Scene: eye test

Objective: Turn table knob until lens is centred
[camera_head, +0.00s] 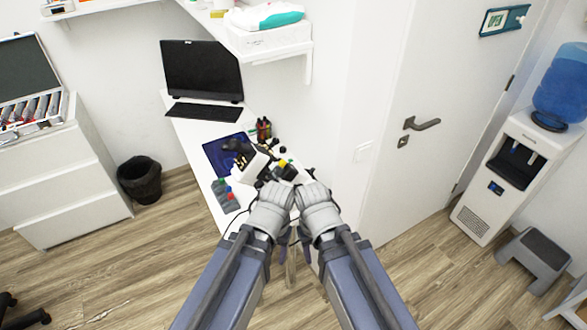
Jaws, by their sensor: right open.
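A white and black instrument (250,166) stands tilted in the picture on the white desk (188,133). Dark parts of it (289,172) lie just beyond my grippers. I cannot make out the table knob or a lens; my grippers may cover them. My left gripper (272,193) and my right gripper (313,192) are side by side at the near end of the instrument. The right one is open. The left one's fingers are hidden, and I cannot tell whether either gripper touches the instrument.
A laptop-like black screen (202,70) and keyboard (204,111) stand at the back of the desk. A blue mat (214,158), a pen holder (264,130) and a grey tray with coloured tops (225,197) crowd the desk. A white wall and door (440,90) stand right.

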